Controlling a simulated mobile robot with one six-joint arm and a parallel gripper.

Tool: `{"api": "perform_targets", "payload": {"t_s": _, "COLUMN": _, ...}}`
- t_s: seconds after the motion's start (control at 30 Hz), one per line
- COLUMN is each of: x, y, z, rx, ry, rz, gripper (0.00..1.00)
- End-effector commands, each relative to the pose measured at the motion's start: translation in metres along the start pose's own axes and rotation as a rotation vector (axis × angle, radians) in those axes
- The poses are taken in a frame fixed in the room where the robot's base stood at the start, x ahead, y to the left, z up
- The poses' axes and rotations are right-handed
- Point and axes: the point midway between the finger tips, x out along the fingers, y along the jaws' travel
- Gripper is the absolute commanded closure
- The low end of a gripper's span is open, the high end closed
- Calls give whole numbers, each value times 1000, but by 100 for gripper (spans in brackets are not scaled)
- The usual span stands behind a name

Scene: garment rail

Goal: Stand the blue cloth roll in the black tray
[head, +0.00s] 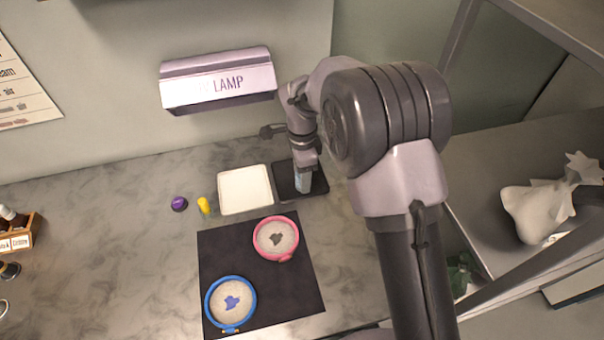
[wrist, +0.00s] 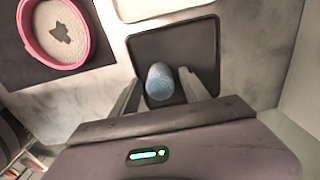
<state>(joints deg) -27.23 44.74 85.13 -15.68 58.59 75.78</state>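The light blue cloth roll (head: 303,184) stands about upright over the black tray (head: 318,184), below my gripper (head: 304,173). In the wrist view the roll (wrist: 160,82) shows nearly end-on, with the dark floor of the black tray (wrist: 190,42) around it. My gripper's fingers (wrist: 160,83) are on either side of the roll, with what look like narrow gaps, so it appears open. The roll's lower end looks to be on the tray floor, but its contact is hard to see.
A white tray (head: 245,190) lies just left of the black tray. A dark mat (head: 262,300) holds a pink-rimmed dish (head: 276,238) and a blue-rimmed dish (head: 231,302). A yellow item (head: 204,205) and a purple item (head: 179,204) sit further left. A lamp box (head: 218,82) is on the wall.

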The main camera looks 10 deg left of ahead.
Motion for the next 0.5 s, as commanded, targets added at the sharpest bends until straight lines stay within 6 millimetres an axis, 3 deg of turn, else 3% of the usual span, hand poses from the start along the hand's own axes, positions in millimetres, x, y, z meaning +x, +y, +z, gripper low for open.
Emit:
{"api": "perform_targets", "payload": {"t_s": 0.13, "x": -1, "y": 0, "z": 0, "rx": 0, "ry": 0, "rz": 0, "gripper": 46}}
{"api": "perform_targets", "payload": {"t_s": 0.23, "x": -13, "y": -1, "z": 0, "rx": -1, "ry": 0, "rz": -3, "gripper": 46}}
{"api": "perform_targets", "payload": {"t_s": 0.5, "x": -90, "y": -1, "z": 0, "rx": -1, "ry": 0, "rz": -4, "gripper": 46}}
